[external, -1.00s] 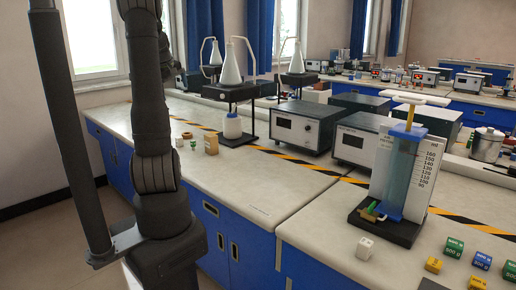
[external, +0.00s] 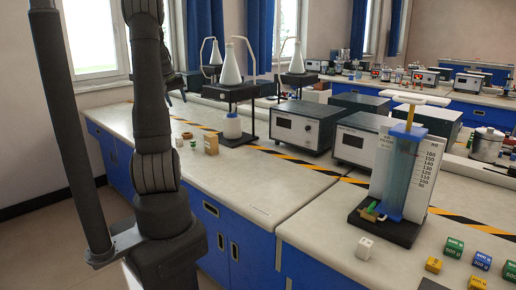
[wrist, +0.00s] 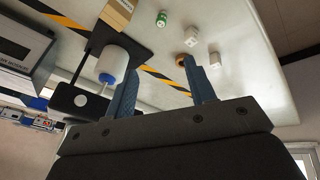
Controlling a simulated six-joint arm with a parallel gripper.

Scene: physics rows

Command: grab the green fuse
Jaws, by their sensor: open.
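The green fuse (wrist: 162,18) is a small green piece with a pale end, on the pale bench at the top of the wrist view. It also shows in the external view (external: 193,143), small, between a white cube and a tan block. My gripper (wrist: 160,65) is open, with two blue-grey fingers apart and nothing held between them. The fuse lies beyond the fingertips, apart from them. In the external view my gripper (external: 177,97) shows partly behind my arm, above the far part of the bench.
White cubes (wrist: 190,35) and an orange ring (wrist: 180,60) lie near the fuse. A tan block (wrist: 116,14) stands left of it. A white bottle with a blue cap (wrist: 110,65) and its black stand are close to the left finger. A grey instrument (wrist: 22,45) is farther left.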

